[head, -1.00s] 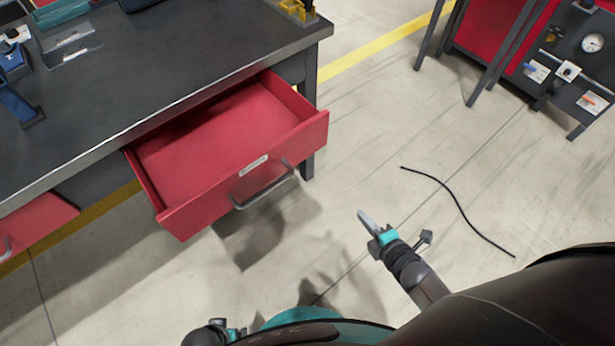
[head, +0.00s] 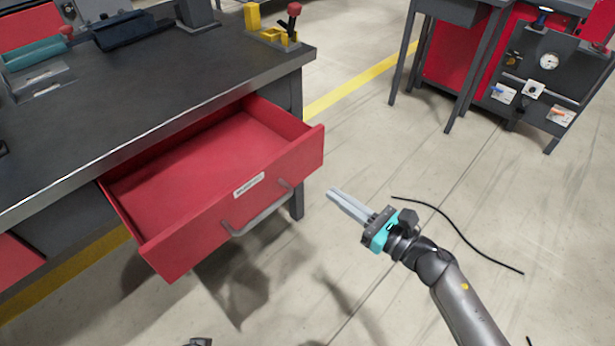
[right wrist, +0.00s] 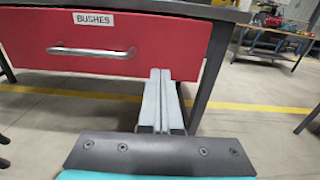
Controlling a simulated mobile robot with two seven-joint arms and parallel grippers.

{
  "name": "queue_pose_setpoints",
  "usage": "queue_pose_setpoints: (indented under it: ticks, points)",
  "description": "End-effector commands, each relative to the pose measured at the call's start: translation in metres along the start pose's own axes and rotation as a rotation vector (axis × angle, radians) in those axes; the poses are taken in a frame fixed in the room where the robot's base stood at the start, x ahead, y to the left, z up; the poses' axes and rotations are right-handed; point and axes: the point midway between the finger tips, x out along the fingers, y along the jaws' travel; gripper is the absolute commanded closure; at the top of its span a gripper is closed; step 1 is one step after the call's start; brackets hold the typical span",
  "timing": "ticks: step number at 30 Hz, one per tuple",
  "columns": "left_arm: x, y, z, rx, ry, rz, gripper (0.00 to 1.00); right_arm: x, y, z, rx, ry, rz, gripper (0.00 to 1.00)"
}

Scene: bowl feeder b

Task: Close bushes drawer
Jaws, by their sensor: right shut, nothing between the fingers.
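The red bushes drawer (head: 290,168) stands pulled out of the dark workbench (head: 130,105), and its inside looks empty. Its front carries a white label and a grey bar handle (head: 258,215). In the right wrist view the label (right wrist: 95,19) reads BUSHES, above the handle (right wrist: 90,52). My right gripper (head: 331,190) is shut and empty, just off the right end of the drawer front, fingers pointing towards it. In the right wrist view its fingertips (right wrist: 160,72) overlap the front's lower right part. A small dark piece of my left gripper (head: 197,342) shows at the bottom edge; its fingers are hidden.
Another red drawer (head: 15,262) is at the far left of the bench. A panel with a gauge (head: 549,62) stands at the back right. The floor in front of the drawer is clear.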

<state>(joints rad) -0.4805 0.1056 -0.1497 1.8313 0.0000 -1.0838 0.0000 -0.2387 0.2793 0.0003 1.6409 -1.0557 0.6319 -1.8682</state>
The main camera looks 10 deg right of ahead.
Motion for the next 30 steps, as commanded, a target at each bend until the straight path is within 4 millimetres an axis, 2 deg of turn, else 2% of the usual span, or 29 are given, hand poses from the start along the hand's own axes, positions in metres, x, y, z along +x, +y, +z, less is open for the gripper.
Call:
queue_pose_setpoints:
  ticks: [1, 6, 12, 18, 30]
  points:
    - [-0.001, 0.0, -0.001, 0.0, 0.004, -0.001, 0.21, 0.011, -0.001, 0.0, -0.001, -0.003, -0.001, 1.0]
    - [-0.006, 0.0, -0.006, -0.001, 0.015, -0.001, 0.21, 0.044, -0.001, 0.0, 0.001, -0.003, -0.001, 1.0]
    - [-0.012, 0.0, -0.013, -0.001, 0.027, -0.001, 0.21, 0.073, 0.0, -0.001, 0.003, -0.001, -0.001, 1.0]
    - [-0.018, 0.0, -0.018, -0.001, 0.039, -0.001, 0.21, 0.086, 0.0, -0.001, 0.005, 0.0, -0.002, 1.0]
    - [-0.018, 0.0, -0.015, -0.002, 0.031, -0.001, 0.21, 0.088, 0.0, -0.001, 0.005, 0.001, -0.002, 1.0]
